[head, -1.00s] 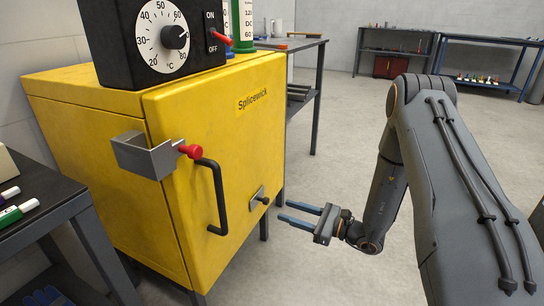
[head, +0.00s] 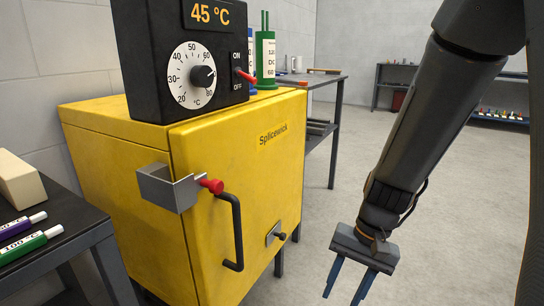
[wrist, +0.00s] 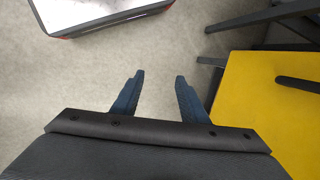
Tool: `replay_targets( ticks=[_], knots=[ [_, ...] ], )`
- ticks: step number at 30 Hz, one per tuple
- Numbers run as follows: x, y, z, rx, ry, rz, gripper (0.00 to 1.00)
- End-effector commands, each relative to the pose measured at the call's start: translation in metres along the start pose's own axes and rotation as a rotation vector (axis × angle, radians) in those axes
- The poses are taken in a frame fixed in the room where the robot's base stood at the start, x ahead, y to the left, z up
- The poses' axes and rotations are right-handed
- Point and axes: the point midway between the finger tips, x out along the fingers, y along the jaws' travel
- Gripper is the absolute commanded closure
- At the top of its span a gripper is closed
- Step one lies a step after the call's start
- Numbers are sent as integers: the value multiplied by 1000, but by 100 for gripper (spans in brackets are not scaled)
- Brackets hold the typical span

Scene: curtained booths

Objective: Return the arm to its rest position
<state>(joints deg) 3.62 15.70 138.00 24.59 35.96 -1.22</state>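My gripper (head: 345,281) hangs from my arm at the lower right of the head view, pointing down over bare floor. Its two blue fingers are apart with nothing between them. It also shows in the wrist view (wrist: 158,85), open above the grey floor. The yellow cabinet (head: 285,180) stands to the left of my gripper, with a clear gap between them. Its door appears shut.
The cabinet has a black handle (head: 238,235) and a grey bracket with a red knob (head: 211,186). A black control box (head: 150,60) reading 45 °C sits on top. A dark table (head: 75,238) with marker-like tubes stands left. Floor at right is free.

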Motion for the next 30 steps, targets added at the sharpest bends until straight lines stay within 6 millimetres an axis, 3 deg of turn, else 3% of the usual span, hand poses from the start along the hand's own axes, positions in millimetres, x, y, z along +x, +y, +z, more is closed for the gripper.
replay_targets(
  ticks=[6, 14, 23, 30],
  knots=[
    [-33, 15, -8, -229, 206, 108, 60],
    [-64, 16, -16, -436, 387, 180, 60],
    [-48, -31, 26, -585, 313, 181, 60],
    [-32, -72, 80, -745, 227, 189, 60]
  ],
)
